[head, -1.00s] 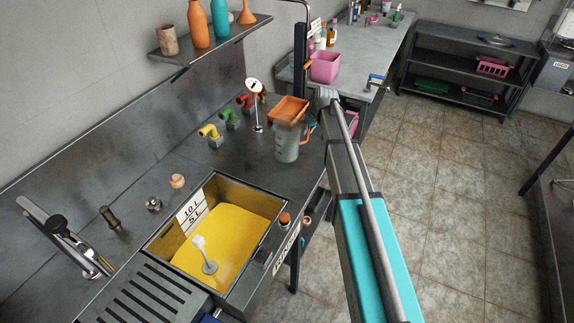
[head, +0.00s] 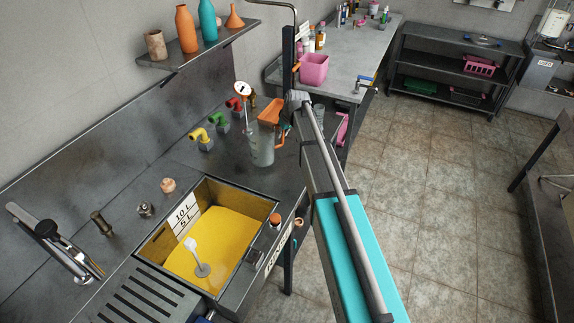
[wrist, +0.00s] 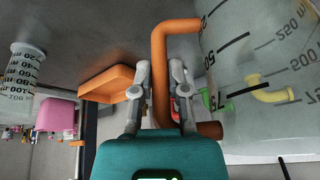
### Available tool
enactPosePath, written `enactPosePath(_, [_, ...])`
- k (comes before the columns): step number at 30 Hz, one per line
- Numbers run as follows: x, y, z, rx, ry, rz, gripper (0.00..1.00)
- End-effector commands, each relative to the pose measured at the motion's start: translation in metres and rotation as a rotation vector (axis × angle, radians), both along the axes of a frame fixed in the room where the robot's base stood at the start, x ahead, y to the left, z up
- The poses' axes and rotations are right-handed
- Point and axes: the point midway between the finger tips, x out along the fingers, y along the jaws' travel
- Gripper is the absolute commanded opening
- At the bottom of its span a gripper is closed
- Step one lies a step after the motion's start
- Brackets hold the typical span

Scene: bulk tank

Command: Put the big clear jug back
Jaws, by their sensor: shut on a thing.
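The big clear jug (head: 262,150), with dark graduation marks and an orange handle, is at the far end of the steel counter in the head view, beyond the sink. In the wrist view the jug (wrist: 265,75) fills the right side, upside down in the picture. My gripper (wrist: 160,75) is shut on its orange handle (wrist: 161,55), with one finger on each side of the bar. In the head view my arm partly hides the gripper. I cannot tell whether the jug's base touches the counter.
An orange tray-like thing (head: 271,111) shows behind the jug. A dial gauge (head: 242,90) and coloured taps (head: 201,138) stand close to its left. The sink (head: 210,250) holds yellow liquid. A smaller clear container (wrist: 22,75) and pink bin (head: 313,70) are beyond.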

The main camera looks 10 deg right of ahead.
Motion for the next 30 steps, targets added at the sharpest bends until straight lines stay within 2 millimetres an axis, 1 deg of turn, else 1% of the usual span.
enactPosePath(5, [-0.023, -0.01, 0.016, -0.002, 0.0, -0.025, 0.0])
enactPosePath(8, [-0.043, -0.019, 0.029, -0.004, 0.0, -0.047, 0.0])
enactPosePath(18, [-0.128, -0.053, 0.082, -0.012, -0.003, -0.151, 0.0])
enactPosePath(21, [-0.149, -0.06, 0.093, -0.014, -0.004, -0.177, 0.0])
enactPosePath(25, [-0.168, -0.067, 0.103, -0.015, -0.006, -0.204, 0.0])
enactPosePath(30, [-0.177, -0.071, 0.107, -0.017, -0.006, -0.218, 0.0])
